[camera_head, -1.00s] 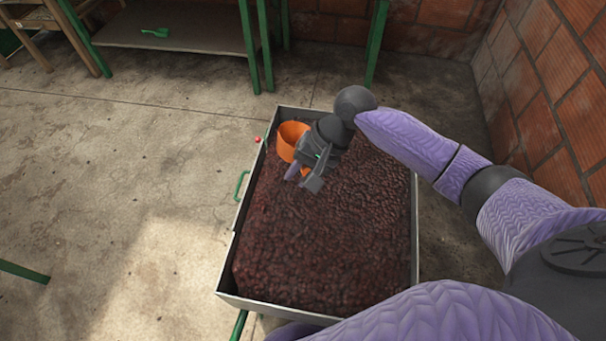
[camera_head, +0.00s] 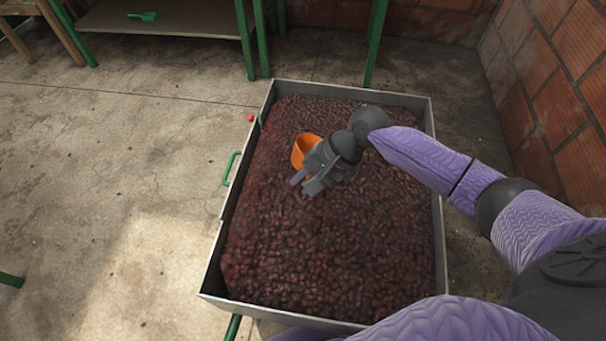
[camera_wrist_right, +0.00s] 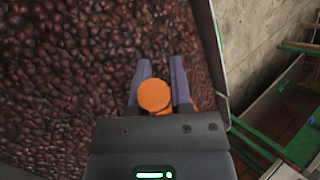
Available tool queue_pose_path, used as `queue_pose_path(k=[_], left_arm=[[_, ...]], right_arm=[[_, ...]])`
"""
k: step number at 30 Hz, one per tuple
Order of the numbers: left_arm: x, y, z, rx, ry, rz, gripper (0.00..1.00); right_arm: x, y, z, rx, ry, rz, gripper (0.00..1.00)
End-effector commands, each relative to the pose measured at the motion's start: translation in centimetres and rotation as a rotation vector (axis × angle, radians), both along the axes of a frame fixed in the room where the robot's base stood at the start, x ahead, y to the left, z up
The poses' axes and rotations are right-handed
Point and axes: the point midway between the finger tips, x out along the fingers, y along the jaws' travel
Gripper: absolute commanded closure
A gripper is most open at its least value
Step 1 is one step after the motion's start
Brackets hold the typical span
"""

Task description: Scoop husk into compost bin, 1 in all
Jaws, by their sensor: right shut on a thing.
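Dark red-brown husk (camera_head: 330,245) fills a wide metal tray, whose rim (camera_head: 215,250) shows in the head view. My right gripper (camera_head: 299,184) is over the upper middle of the husk. An orange scoop (camera_head: 306,147) shows beside it, low over or touching the husk; I cannot tell which. In the right wrist view, the right gripper (camera_wrist_right: 158,88) is shut on the orange handle end (camera_wrist_right: 154,95), with a finger on each side. The rest of the scoop is mostly hidden there. The compost bin cannot be made out. My left gripper is not in view.
A green handle (camera_head: 231,168) and a small red knob (camera_head: 250,118) are at the tray's left side. Brick walls (camera_head: 545,90) close the right and back. Concrete floor (camera_head: 110,190) is clear on the left.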

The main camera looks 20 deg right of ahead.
Motion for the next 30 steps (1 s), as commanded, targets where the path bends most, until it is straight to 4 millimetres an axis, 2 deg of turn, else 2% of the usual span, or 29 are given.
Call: queue_pose_path(k=[1, 11, 21, 30], left_arm=[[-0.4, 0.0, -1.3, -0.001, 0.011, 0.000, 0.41], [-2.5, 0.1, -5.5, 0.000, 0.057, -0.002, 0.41], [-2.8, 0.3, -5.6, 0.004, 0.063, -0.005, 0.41], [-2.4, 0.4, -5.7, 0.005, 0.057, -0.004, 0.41]], right_arm=[[0.0, 0.0, -1.5, -0.001, 0.004, 0.001, 1.00], [0.0, 0.0, -6.1, 0.000, 0.003, 0.000, 1.00], [0.1, 0.0, -8.2, 0.001, -0.002, 0.000, 1.00], [0.0, 0.0, -8.3, 0.001, -0.002, 0.000, 1.00]])
